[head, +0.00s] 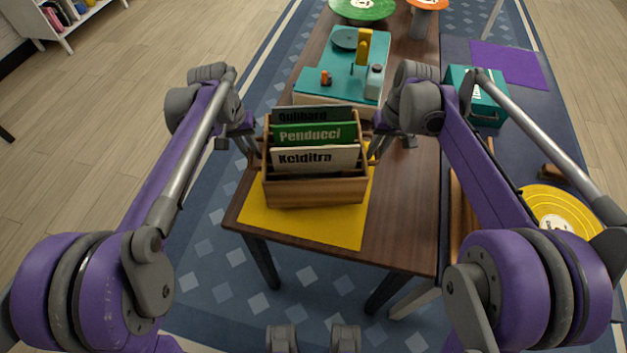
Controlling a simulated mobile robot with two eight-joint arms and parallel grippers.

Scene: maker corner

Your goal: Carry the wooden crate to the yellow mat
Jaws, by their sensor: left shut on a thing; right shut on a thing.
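The wooden crate (316,193) holds upright cards or sleeves, among them a white one marked Kelditra (316,158) and a green one marked Penducci (335,135). The crate is over the yellow mat (290,227) at the near end of the brown table. I cannot tell whether its bottom touches the mat. My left gripper (256,150) is shut on the crate's left side. My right gripper (373,145) is shut on its right side. The fingertips are partly hidden.
A teal and yellow machine (345,70) stands behind the crate on the brown table (400,220). Green (362,8) and orange discs are farther back. On the right a dark table carries a teal box (485,100), a purple mat (510,63) and a yellow disc (560,210).

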